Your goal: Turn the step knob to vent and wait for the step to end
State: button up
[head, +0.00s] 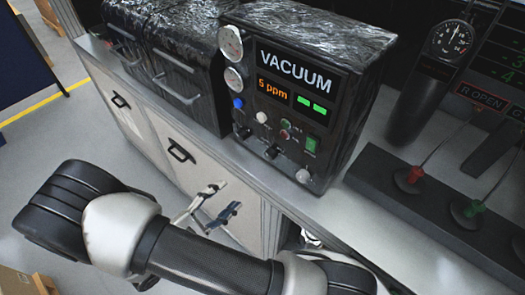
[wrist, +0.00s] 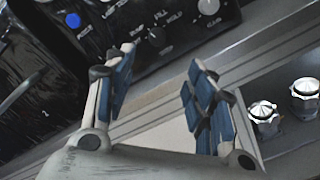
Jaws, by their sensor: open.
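The black vacuum unit (head: 300,85) stands on the bench, its display reading 5 ppm in orange beside two green lamps. The step knob (head: 272,151) is a black knob low on its front panel. It also shows in the wrist view (wrist: 157,36), ringed by small labels; PUMP, FILL and HOLD seem legible, but its pointer setting is too small to read. My gripper (head: 229,195) is open and empty, in front of the cabinet and below the panel. In the wrist view its blue-padded fingers (wrist: 162,57) stand apart below the knob, not touching it.
A white GAS knob (head: 303,175) sits right of the step knob, and a blue button (head: 238,102) is at upper left. Silver fittings (wrist: 263,116) show in the wrist view.

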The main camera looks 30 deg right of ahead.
aim_at(268, 157)
jog(key=x, duration=1.7)
jog(key=shift+w, duration=0.3)
jog(key=c, duration=1.1)
